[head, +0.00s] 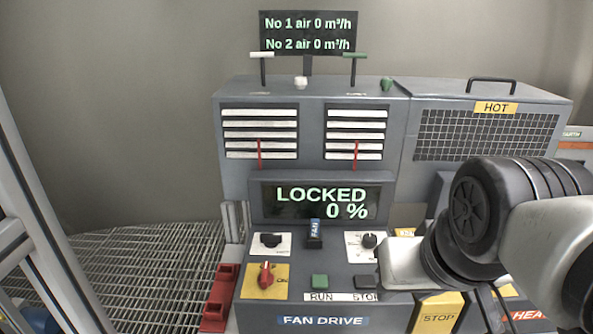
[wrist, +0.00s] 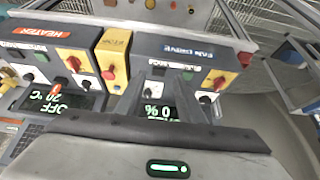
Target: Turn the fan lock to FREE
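The fan drive panel (head: 322,321) is in the middle of the head view. Its display (head: 318,201) reads LOCKED, 0 %. A black knob (head: 271,240) on a white plate and a red switch (head: 265,275) on a yellow plate marked ON sit at its left. A second black knob (head: 369,241) is at the right. I cannot read which control is the fan lock. The wrist view shows the panel upside down, with the red switch (wrist: 219,81) there too. My gripper (wrist: 158,82) is open and empty, its fingers apart before the panel; the arm hides parts at right.
A green RUN button (head: 320,281) and dark STOP button (head: 365,282) are on the panel. A yellow STOP box (head: 438,313) and heater panel (wrist: 55,52) are alongside. Grating (head: 145,270) lies open at left.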

